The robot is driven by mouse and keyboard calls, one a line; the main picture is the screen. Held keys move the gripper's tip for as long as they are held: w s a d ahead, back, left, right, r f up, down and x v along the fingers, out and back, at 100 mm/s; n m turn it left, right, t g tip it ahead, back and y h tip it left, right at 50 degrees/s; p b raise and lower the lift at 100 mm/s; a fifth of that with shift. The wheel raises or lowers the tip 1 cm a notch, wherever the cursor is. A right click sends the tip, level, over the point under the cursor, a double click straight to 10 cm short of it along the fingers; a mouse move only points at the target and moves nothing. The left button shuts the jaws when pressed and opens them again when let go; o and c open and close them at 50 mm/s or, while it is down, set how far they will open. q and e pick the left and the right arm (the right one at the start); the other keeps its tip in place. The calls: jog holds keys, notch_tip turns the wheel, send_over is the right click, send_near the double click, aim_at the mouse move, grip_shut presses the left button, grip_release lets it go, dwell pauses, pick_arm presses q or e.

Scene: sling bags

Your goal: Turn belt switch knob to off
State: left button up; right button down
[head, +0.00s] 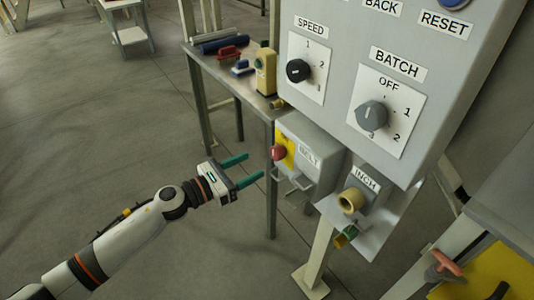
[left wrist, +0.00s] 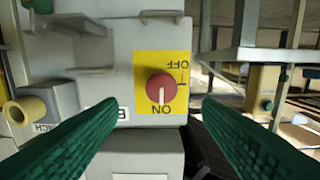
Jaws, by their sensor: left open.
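The belt switch is a red round knob (head: 278,153) on a yellow plate, on the side of a small grey box (head: 318,140) below the large panel. In the left wrist view the red knob (left wrist: 161,88) appears upside down, between the words ON and OFF. Its white line points to ON. My left gripper (head: 248,168) has green fingers, spread open and empty, a little left of the knob and pointing at it. In the left wrist view the knob shows between and beyond the fingers, apart from them. My right gripper is not in view.
The large grey panel (head: 340,25) carries a black SPEED knob (head: 298,70) and a grey BATCH knob (head: 372,115). A yellow INCH button (head: 351,200) and metal brackets sit near the switch box. A bench (head: 232,77) with tools stands behind.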

aim_at(273, 155)
pick_arm(q)
jog(key=x, duration=0.6)
jog(key=shift+w+d+f, duration=0.1)
jog(key=shift+w+d, duration=0.1)
jog(key=shift+w, duration=0.05)
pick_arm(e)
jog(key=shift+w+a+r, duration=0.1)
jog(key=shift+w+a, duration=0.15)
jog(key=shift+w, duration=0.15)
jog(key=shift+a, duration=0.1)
pick_arm(q)
jog(key=c, duration=1)
